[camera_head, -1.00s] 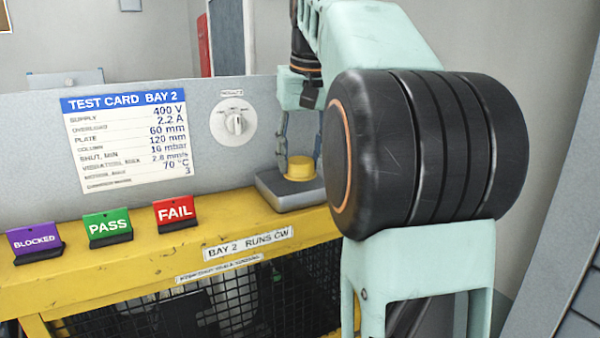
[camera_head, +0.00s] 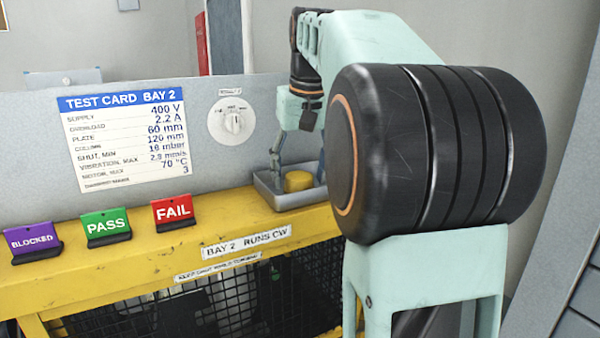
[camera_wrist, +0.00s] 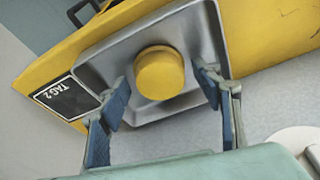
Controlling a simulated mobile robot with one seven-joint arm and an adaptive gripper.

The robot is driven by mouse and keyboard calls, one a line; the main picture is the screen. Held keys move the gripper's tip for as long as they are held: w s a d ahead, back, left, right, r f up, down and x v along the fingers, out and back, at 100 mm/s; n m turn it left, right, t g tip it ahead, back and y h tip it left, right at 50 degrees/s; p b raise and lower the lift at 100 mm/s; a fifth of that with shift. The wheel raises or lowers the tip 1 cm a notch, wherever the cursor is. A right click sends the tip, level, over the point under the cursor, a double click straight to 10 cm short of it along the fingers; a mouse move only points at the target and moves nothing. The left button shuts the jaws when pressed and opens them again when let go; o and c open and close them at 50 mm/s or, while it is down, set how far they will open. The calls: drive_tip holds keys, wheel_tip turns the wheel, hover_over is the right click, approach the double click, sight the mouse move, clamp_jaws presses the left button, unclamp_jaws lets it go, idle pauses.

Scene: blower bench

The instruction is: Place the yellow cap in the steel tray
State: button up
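The yellow cap (camera_head: 298,181) sits inside the steel tray (camera_head: 279,204) on the yellow bench. In the wrist view the cap (camera_wrist: 160,73) shows its round top, with the tray's walls (camera_wrist: 92,72) around it. My gripper (camera_head: 297,172) is over the tray, pointing down. In the wrist view my gripper (camera_wrist: 158,78) has its two blue-padded fingers spread, one on each side of the cap, with gaps showing between them and it. The cap's underside is hidden.
Signs for BLOCKED (camera_head: 34,242), PASS (camera_head: 106,227) and FAIL (camera_head: 174,214) stand along the bench to the left. The back panel carries a test card (camera_head: 124,140) and a rotary knob (camera_head: 232,121). A TAG 2 label (camera_wrist: 64,98) is beside the tray.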

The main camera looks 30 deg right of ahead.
drive_tip(key=shift+r, duration=0.65)
drive_tip(key=v, duration=1.1)
drive_tip(key=shift+s, duration=0.1)
